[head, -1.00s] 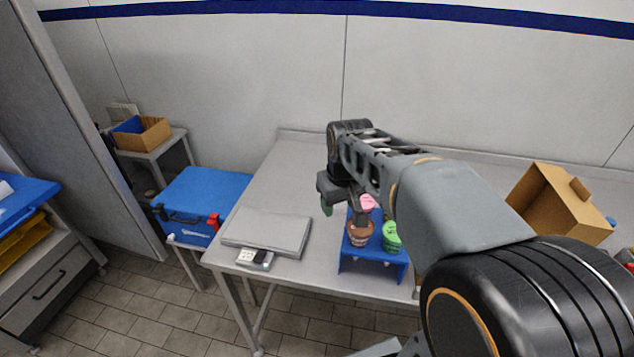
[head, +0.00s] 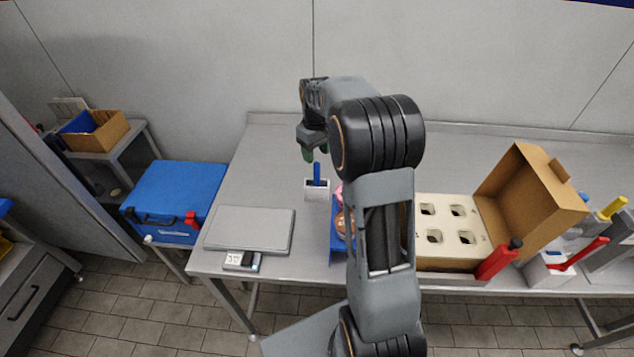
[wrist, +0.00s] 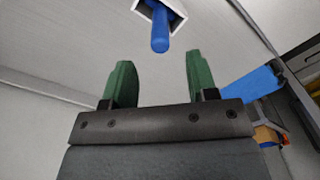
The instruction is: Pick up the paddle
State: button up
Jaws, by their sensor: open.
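The paddle shows as a blue handle (head: 317,173) standing upright in a small white holder (head: 317,194) on the metal table; its lower part is hidden in the holder. My gripper (head: 308,155) is open and empty, with green fingers, above and slightly behind the handle in the head view. In the wrist view the two fingers (wrist: 158,75) are spread apart, and the blue handle (wrist: 160,36) with its white holder (wrist: 174,12) lies beyond the fingertips, between their lines. The gripper does not touch the handle.
A blue stand (head: 336,246) with cups is close to the holder, partly hidden by my arm. A flat grey scale (head: 249,230) sits at left. An open cardboard box (head: 528,200) with a white holed insert (head: 447,222) stands at right. The table behind the scale is clear.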

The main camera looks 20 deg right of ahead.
aim_at(317, 163)
jog(key=shift+s+f+p, duration=0.15)
jog(key=shift+f+p, duration=0.6)
jog(key=shift+f, duration=2.4)
grip_shut()
